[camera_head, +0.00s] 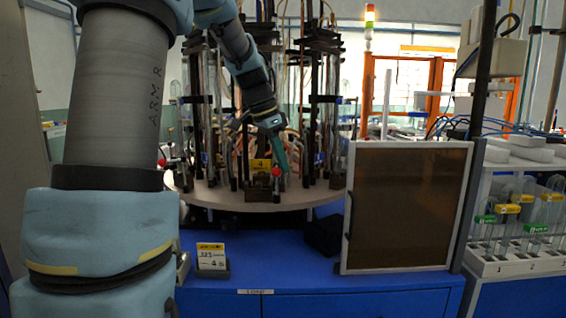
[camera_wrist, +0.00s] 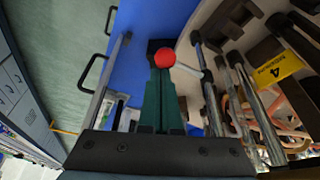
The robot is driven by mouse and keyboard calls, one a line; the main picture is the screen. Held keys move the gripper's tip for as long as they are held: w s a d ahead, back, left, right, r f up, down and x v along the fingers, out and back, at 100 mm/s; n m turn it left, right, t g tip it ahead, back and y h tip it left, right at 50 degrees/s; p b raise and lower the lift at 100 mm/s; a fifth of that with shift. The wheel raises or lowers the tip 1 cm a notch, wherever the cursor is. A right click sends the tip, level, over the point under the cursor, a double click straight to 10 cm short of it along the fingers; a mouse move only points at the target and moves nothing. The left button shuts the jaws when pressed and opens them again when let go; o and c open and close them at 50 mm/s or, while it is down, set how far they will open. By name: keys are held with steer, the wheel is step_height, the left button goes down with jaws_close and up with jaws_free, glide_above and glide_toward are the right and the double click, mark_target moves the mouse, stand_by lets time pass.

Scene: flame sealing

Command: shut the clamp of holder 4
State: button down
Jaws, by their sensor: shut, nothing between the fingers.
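My gripper (camera_head: 283,168) has green fingers pressed together and holds nothing; it also shows in the wrist view (camera_wrist: 160,78). The red ball (camera_wrist: 164,57) at the end of the clamp lever of holder 4 is just beyond the fingertips. I cannot tell whether they touch. The lever's pale rod (camera_wrist: 187,69) runs right from the ball toward the holder's metal uprights. In the head view, the red ball (camera_head: 277,172) is beside the fingertips at the front of the round table. The yellow label 4 (camera_head: 261,165) is left of it; it also shows in the wrist view (camera_wrist: 278,69). The clamp jaw is unclear.
The round table (camera_head: 225,199) carries several holders with tubes and rods. Another red ball (camera_head: 162,163) is at its left. A brown framed panel (camera_head: 408,206) stands right on the blue bench (camera_head: 300,276). A small sign (camera_head: 211,257) stands at the bench's left.

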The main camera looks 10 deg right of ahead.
steer(key=d+r+p, duration=0.1)
steer(key=d+p, duration=0.1)
steer(key=d, duration=0.2)
steer(key=w+b+v, duration=0.1)
steer(key=v, duration=0.8)
steer(key=shift+a+r+b, duration=0.3)
steer(key=shift+r+b, duration=0.05)
steer(key=shift+b, duration=0.05)
steer(key=s+a+f+n+y, duration=0.1)
steer(key=s+a+f+n, duration=0.3)
steer(key=f, duration=0.4)
steer(key=s+a+f+n+y, duration=0.1)
steer(key=s+a+f+n, duration=0.4)
steer(key=s+f, duration=0.3)
steer(key=s+a+f+n+y+p, duration=0.1)
steer(key=s+a+f+n, duration=0.3)
steer(key=a+f, duration=0.3)
step_height(320, 180, down, 3)
steer(key=shift+s+f+y, duration=0.15)
steer(key=shift+s+y, duration=0.15)
steer(key=shift+s, duration=0.6)
steer(key=shift+a, duration=0.1)
